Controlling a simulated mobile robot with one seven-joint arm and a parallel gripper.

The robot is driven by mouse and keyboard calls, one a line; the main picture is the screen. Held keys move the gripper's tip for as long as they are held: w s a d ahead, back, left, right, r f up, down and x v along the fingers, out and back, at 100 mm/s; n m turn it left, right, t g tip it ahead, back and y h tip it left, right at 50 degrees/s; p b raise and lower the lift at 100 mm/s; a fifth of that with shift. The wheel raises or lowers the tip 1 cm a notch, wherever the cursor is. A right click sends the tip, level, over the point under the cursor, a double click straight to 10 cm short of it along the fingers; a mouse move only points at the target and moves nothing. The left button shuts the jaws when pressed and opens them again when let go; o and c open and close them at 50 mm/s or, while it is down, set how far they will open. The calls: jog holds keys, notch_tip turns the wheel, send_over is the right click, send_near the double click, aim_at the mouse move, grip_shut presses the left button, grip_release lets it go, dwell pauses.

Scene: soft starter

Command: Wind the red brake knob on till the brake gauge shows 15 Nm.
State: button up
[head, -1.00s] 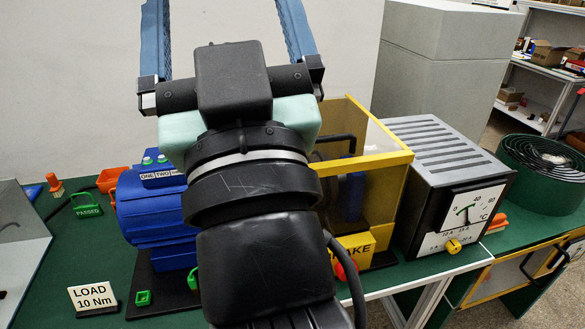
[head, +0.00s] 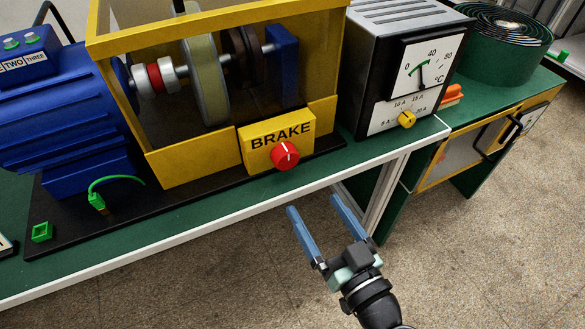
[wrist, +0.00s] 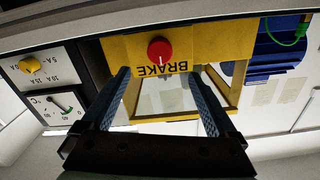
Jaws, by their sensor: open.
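The red brake knob (head: 285,156) sits on the front of the yellow box labelled BRAKE (head: 262,143), with its white mark pointing roughly up. My gripper (head: 315,203) is open and empty, in front of and below the bench edge, apart from the knob. In the wrist view, which is upside down, the knob (wrist: 160,49) shows beyond and between the two spread fingers (wrist: 159,70). I cannot make out a gauge marked in Nm in these views.
A grey box with a °C dial (head: 420,68) and a yellow selector knob (head: 407,119) stands right of the brake housing. A blue motor (head: 55,110) and green cable (head: 115,181) are at left. The floor before the bench is open.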

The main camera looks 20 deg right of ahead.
aim_at(288, 163)
jog(key=w+p, duration=0.1)
jog(key=w, duration=0.9)
jog(key=shift+w+a+p, duration=0.15)
jog(key=shift+w+p, duration=0.15)
jog(key=shift+p, duration=0.05)
jog(key=c, duration=1.4)
